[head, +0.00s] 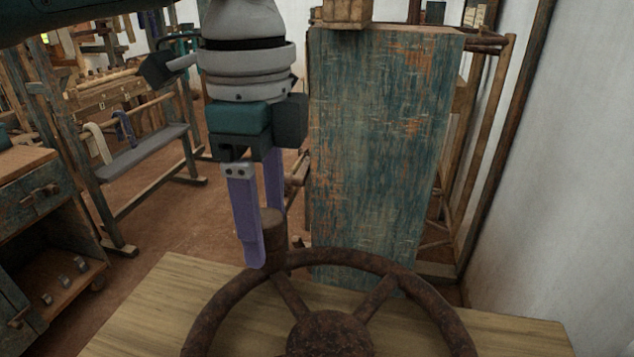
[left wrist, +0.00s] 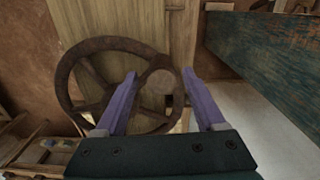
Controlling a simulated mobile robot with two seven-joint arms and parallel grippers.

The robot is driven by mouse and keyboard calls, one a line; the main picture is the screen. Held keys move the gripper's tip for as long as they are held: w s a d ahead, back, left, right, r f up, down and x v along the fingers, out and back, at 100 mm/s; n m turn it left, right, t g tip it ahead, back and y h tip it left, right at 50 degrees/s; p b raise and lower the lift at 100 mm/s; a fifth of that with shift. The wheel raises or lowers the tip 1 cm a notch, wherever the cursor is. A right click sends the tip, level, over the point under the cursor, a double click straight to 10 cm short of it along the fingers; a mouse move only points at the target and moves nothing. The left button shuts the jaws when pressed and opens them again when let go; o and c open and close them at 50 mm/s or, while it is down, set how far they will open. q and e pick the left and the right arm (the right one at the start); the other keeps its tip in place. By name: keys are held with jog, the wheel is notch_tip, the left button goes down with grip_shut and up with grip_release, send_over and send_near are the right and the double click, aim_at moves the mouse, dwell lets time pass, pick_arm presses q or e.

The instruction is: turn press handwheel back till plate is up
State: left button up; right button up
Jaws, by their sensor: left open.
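The press handwheel (head: 330,261), a rusty brown spoked wheel, fills the bottom of the head view, with its lower part cut off. An upright round wooden handle (head: 275,237) stands on its far left rim. The wheel (left wrist: 88,56) also shows in the left wrist view. My left gripper (head: 264,238) points down with its purple fingers on either side of the handle. The left wrist view shows the handle (left wrist: 158,83) between the open fingers; I cannot tell whether either finger touches it. The press plate cannot be made out. My right gripper is not in view.
A pale wooden board (head: 150,310) lies beneath the wheel. A tall worn blue-green cabinet or panel (head: 375,150) stands just beyond it. A white wall (head: 560,190) is at right. A wooden bench (head: 145,152) and a drawer unit (head: 35,195) stand at left, with bare floor between.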

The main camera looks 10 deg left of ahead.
pick_arm(q)
jog(key=shift+f, duration=1.3)
jog(key=shift+w, duration=0.1)
grip_shut()
dwell(0.4)
